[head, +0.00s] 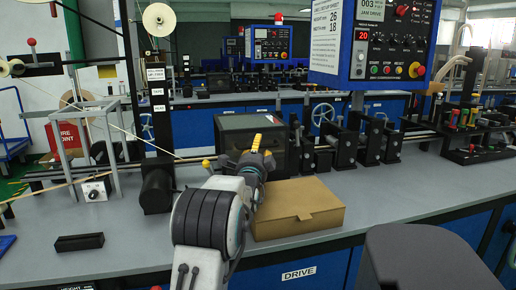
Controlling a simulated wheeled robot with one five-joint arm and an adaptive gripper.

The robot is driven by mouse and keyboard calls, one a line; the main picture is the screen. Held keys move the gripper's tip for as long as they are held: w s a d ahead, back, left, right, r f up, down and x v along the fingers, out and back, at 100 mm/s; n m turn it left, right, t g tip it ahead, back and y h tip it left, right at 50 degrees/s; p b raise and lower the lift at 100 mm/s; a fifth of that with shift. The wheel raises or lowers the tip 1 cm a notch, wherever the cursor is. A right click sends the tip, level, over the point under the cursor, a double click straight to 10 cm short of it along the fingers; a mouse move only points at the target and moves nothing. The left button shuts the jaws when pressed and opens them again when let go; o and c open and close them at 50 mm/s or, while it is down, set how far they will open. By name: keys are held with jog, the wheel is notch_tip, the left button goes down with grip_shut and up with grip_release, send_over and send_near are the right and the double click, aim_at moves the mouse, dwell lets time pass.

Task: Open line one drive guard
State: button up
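A dark box-shaped cover (235,124), which looks like the drive guard, stands on the line in the middle of the bench. It looks closed, but my gripper and arm hide its lower front. A DRIVE label (299,273) is on the blue bench front below. My gripper (232,154) is in front of the cover. Its two yellow fingertips stand apart, one at the left and one higher at the right, with nothing seen between them. I cannot tell whether either fingertip touches the cover.
A closed cardboard box (298,212) sits on the bench just right of my arm. A black roller post (157,186) stands to the left. Black stands (345,143) line the right, below a blue control panel (385,40). The grey bench (400,190) is clear at front right.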

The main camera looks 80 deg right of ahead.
jog(key=shift+o, duration=0.3)
jog(key=shift+d, duration=0.25)
jog(key=shift+r, duration=0.1)
grip_shut()
